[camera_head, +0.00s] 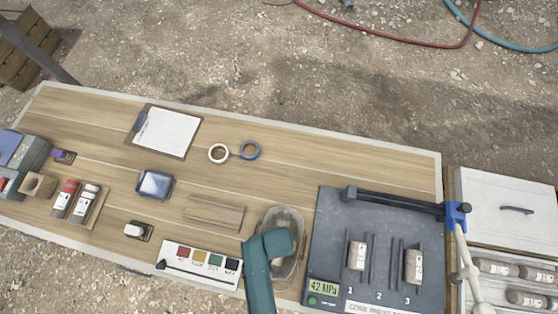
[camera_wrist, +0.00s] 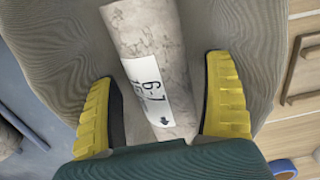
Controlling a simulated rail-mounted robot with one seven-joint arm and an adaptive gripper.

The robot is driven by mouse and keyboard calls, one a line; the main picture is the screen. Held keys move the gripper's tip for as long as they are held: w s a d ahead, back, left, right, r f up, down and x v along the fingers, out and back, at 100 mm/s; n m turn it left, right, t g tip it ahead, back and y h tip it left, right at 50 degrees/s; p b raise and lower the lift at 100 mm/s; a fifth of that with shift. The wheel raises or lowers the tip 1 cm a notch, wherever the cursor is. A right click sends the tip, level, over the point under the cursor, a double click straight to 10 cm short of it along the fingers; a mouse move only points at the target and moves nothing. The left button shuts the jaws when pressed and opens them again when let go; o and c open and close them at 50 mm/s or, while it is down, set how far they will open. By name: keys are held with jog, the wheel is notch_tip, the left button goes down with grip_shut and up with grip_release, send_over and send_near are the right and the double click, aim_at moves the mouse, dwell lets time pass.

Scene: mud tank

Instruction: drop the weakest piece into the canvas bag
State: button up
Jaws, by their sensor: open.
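The canvas bag (camera_head: 281,213) stands open beside the left edge of the dark test plate (camera_head: 330,225); its grey woven walls fill much of the wrist view (camera_wrist: 60,50). A pale cylindrical core piece (camera_wrist: 140,35) with a white label, reading about "6-7", lies between the yellow fingers of my gripper (camera_wrist: 160,95). The fingers are spread, with gaps to the piece. In the head view my arm covers part of the bag and hides the fingers. Position 2 looks empty.
The plate's display (camera_head: 322,288) reads about 42 MPa. A blue-ended bar (camera_head: 400,200) runs along the plate's back. A colour-button strip (camera_head: 200,264) and wooden block (camera_head: 215,213) lie left of the bag. A tray of cores (camera_head: 510,270) is far right.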

notch_tip(320, 180, up, 12)
jog(key=shift+w+f, duration=0.1)
jog(key=shift+f, duration=0.15)
jog(key=w+d+r+t+p, duration=0.1)
jog(key=w+r+t+p, duration=0.25)
jog(key=w+r, duration=0.75)
jog(key=w+d+r+m+t+p, duration=0.1)
jog(key=w+d+r+t+p, duration=0.2)
jog(key=r, duration=1.4)
jog(key=w+r+t+p, duration=0.3)
jog(key=w+r+t, duration=0.2)
jog(key=w+r, duration=0.6)
jog(key=s+d+r+n+t, duration=0.1)
jog(key=s+r+t, duration=0.1)
jog(key=r, duration=0.8)
jog(key=s+r+n+t, duration=0.1)
jog(key=s+r+t, duration=0.2)
jog(key=r, duration=0.7)
jog(key=s+d+r+n+t+p, duration=0.1)
jog(key=s+r+t, duration=0.2)
jog(key=r, duration=0.7)
jog(key=t, duration=0.2)
jog(key=shift+d+r+t, duration=0.25)
jog(key=shift+d+t, duration=0.05)
jog(key=shift+t, duration=0.05)
